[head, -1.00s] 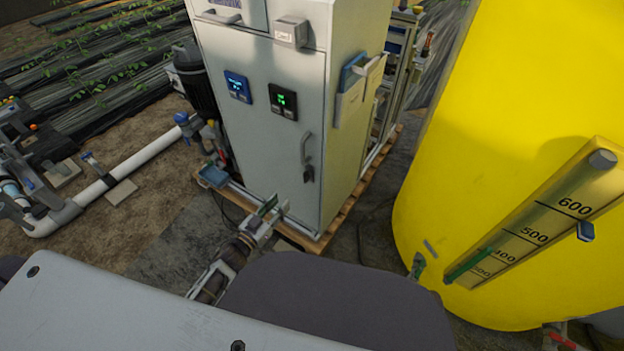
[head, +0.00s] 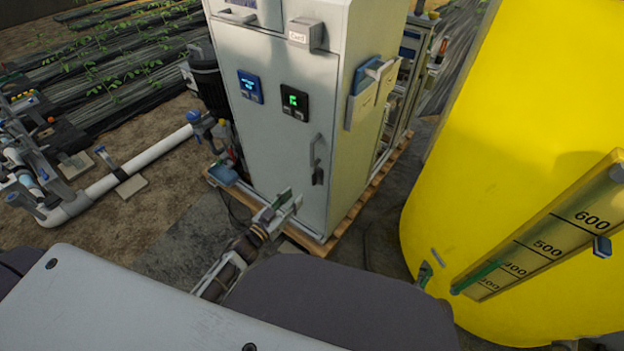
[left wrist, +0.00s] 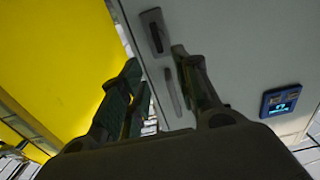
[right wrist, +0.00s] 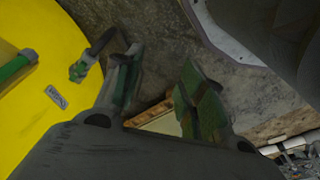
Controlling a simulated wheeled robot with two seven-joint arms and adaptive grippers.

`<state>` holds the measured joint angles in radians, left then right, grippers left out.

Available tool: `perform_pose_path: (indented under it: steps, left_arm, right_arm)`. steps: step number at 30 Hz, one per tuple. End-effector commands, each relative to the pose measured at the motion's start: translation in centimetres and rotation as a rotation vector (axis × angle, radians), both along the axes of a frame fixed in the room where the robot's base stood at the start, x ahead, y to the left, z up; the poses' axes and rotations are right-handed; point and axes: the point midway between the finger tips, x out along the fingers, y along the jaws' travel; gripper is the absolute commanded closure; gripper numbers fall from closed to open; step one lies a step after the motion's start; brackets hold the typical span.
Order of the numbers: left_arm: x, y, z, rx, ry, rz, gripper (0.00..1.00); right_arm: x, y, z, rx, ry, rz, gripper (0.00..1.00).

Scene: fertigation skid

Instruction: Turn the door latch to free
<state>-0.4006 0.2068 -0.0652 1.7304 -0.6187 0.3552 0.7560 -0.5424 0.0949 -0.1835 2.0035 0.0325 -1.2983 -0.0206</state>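The door latch (head: 317,176) is a small dark lever on the grey cabinet door (head: 270,135), just below the pull handle (head: 315,150). In the left wrist view the latch (left wrist: 155,33) sits on a grey plate, beyond the fingertips, with the handle (left wrist: 173,92) between the fingers. My left gripper (head: 290,200) is open and empty, in front of the lower door, below and left of the latch. Its green-padded fingers also show in the left wrist view (left wrist: 155,65). My right gripper (right wrist: 160,75) is open and empty, outside the head view.
The cabinet stands on a wooden pallet (head: 376,190). A large yellow tank (head: 490,130) with a level scale is close on the right. A document holder (head: 368,95) is on the cabinet's side. White pipework (head: 155,158) runs at left. Dark floor lies in front of the cabinet.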

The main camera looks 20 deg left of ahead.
Motion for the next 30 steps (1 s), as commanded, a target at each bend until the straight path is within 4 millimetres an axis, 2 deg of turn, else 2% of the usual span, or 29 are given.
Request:
perform_pose_path:
  steps: [30]
  left_arm:
    - [8.7,-3.2,0.0,-0.001,-0.002,0.0,0.68]
  right_arm:
    - [0.9,0.6,2.2,0.023,-0.047,0.002,0.6]
